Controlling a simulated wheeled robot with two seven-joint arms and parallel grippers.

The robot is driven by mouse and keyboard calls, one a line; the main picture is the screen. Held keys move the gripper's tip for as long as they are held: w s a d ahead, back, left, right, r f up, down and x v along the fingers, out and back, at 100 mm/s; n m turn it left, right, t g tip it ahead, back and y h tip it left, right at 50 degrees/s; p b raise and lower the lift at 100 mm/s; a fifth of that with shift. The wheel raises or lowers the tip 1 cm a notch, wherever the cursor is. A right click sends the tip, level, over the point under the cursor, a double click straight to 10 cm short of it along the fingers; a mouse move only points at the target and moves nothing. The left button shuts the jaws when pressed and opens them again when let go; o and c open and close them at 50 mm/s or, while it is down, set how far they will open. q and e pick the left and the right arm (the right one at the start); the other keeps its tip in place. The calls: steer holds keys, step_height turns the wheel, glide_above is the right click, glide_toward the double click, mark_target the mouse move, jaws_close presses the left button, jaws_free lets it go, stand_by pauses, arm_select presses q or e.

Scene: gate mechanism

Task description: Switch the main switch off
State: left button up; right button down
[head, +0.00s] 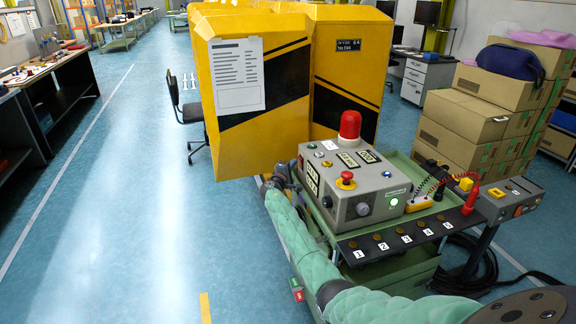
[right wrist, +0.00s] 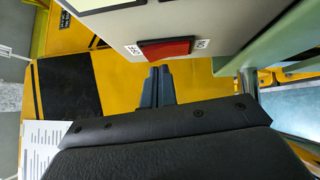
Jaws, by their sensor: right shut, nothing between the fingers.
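The grey control box (head: 352,190) stands on the green cart, with a red beacon, a red mushroom button and a lit green button. In the right wrist view, a red rocker switch (right wrist: 166,49) in a dark frame sits on the side of the box (right wrist: 215,20), with a small white label at each end. In the head view, my right gripper (head: 279,178) is left of the box, partly hidden. My left gripper is out of view.
A yellow machine housing (head: 262,100) stands close behind the gripper. A numbered dark strip (head: 405,233) runs along the cart's front, with a red probe and cables at right. Cardboard boxes (head: 465,115) are stacked behind right. The floor at left is clear.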

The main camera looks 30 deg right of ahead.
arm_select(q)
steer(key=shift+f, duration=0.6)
arm_select(e)
steer(key=shift+d, duration=0.25)
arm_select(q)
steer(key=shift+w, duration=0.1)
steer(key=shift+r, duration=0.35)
arm_select(e)
steer(key=shift+s+d+r+g, duration=0.1)
steer(key=shift+d+r+g, duration=0.1)
steer(key=shift+g, duration=0.1)
steer(key=shift+f, duration=0.1)
